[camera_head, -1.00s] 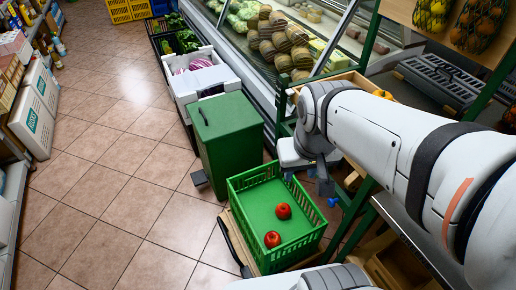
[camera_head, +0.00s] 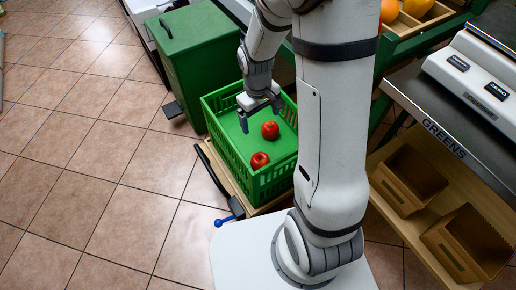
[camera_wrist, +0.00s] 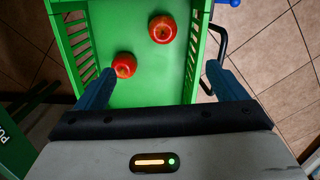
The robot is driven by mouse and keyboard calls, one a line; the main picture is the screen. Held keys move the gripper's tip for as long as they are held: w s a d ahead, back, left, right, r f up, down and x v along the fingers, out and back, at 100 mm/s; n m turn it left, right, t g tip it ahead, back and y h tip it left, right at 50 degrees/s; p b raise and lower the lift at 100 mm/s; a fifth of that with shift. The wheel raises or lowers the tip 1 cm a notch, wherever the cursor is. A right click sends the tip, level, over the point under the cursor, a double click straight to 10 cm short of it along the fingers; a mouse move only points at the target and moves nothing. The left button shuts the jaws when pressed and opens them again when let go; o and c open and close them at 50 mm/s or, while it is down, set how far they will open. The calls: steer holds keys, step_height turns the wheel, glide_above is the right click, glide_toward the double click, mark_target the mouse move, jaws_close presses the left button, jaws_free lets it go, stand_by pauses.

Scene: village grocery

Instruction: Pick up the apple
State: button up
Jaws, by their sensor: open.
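Two red apples lie apart on the floor of a green slatted crate (camera_head: 276,182). One apple (camera_head: 270,130) is nearer the crate's middle, close below my gripper (camera_head: 261,116). The other apple (camera_head: 260,160) is nearer the front. The wrist view shows one apple (camera_wrist: 124,65) just inside the left fingertip and the other (camera_wrist: 162,29) farther ahead. My gripper (camera_wrist: 160,72) is open and empty, pointing down over the crate, with its fingers spread wide. Neither apple is between closed fingers.
The crate's walls rise around the apples. A green lidded bin (camera_head: 190,60) stands behind the crate. A metal counter (camera_head: 450,110) and a wooden shelf with boxes (camera_head: 410,182) are at the right. Tiled floor (camera_head: 110,160) at the left is clear.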

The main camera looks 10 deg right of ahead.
mark_target(260, 157)
steer(key=shift+n+g, duration=0.3)
steer(key=shift+n, duration=0.3)
steer(key=f+b, duration=0.2)
steer(key=f, duration=0.5)
steer(key=f+b, duration=0.3)
steer(key=f, duration=0.4)
steer(key=w+f+b, duration=0.1)
steer(key=f+b, duration=0.1)
steer(key=f, duration=0.5)
steer(key=shift+a+f, duration=0.1)
steer(key=shift+f, duration=0.05)
steer(key=shift+s+d+f+b, duration=0.15)
steer(key=shift+f+b, duration=0.65)
steer(key=shift+f, duration=0.7)
steer(key=shift+s+d+f+b, duration=0.15)
steer(key=shift+f+b, duration=0.6)
steer(key=shift+f, duration=0.75)
steer(key=shift+a+r, duration=0.1)
steer(key=c, duration=1.2)
steer(key=shift+o, duration=0.2)
